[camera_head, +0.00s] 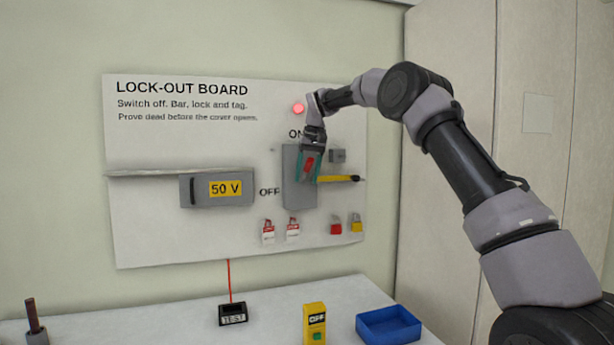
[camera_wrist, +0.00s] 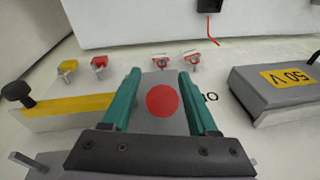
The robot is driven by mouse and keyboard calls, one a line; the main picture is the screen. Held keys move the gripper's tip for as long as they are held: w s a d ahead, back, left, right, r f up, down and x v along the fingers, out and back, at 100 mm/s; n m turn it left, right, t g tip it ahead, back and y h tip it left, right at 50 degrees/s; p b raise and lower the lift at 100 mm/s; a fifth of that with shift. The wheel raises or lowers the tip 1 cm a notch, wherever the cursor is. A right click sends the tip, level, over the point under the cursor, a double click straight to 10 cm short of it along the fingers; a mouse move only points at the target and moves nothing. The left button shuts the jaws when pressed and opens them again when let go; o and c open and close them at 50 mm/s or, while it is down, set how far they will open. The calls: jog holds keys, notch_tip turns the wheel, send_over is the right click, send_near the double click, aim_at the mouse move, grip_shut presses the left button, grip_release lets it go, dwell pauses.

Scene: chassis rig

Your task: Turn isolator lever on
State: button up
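The grey isolator box (camera_head: 297,193) is mounted on the right part of the lock-out board, with ON above it and OFF at its left. My gripper (camera_head: 309,168) is in front of this box, its teal fingers pointing down across its face. In the wrist view my gripper (camera_wrist: 160,78) has its fingers wide apart. A round red disc (camera_wrist: 162,100) on grey shows between them, touching neither finger. A yellow bar (camera_head: 335,179) with a black knob runs to the right of the box; it also shows in the wrist view (camera_wrist: 75,112). I cannot make out a separate lever handle.
A grey 50 V box (camera_head: 205,202) is left of the isolator. Red and yellow padlocks and tags hang below. A red lamp (camera_head: 298,108) glows above. A meter (camera_head: 233,314), yellow tester (camera_head: 314,322) and blue tray (camera_head: 366,331) stand on the bench.

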jog(key=v, duration=0.9)
jog(key=shift+r, duration=0.4)
jog(key=shift+s+d+r, duration=0.1)
jog(key=shift+s+r, duration=0.05)
jog(key=shift+r, duration=0.3)
jog(key=shift+s+d+r, duration=0.1)
jog(key=shift+d+r, duration=0.05)
jog(key=shift+r, duration=0.05)
jog(key=s+d+r+m+t, duration=0.1)
jog(key=s+d+r, duration=0.2)
jog(key=s+d, duration=0.55)
jog(key=s+d+r+m+t, duration=0.1)
jog(key=s+d+r+t, duration=0.3)
jog(key=s, duration=0.8)
jog(key=s+d+f+m, duration=0.2)
jog(key=s+d+f, duration=0.2)
jog(key=s+f, duration=0.3)
jog(key=s+d+f+m, duration=0.2)
jog(key=s+d+f, duration=0.3)
jog(key=s, duration=0.9)
notch_tip(320, 180, down, 3)
jog(key=shift+f+t, duration=0.2)
jog(key=shift+t, duration=0.2)
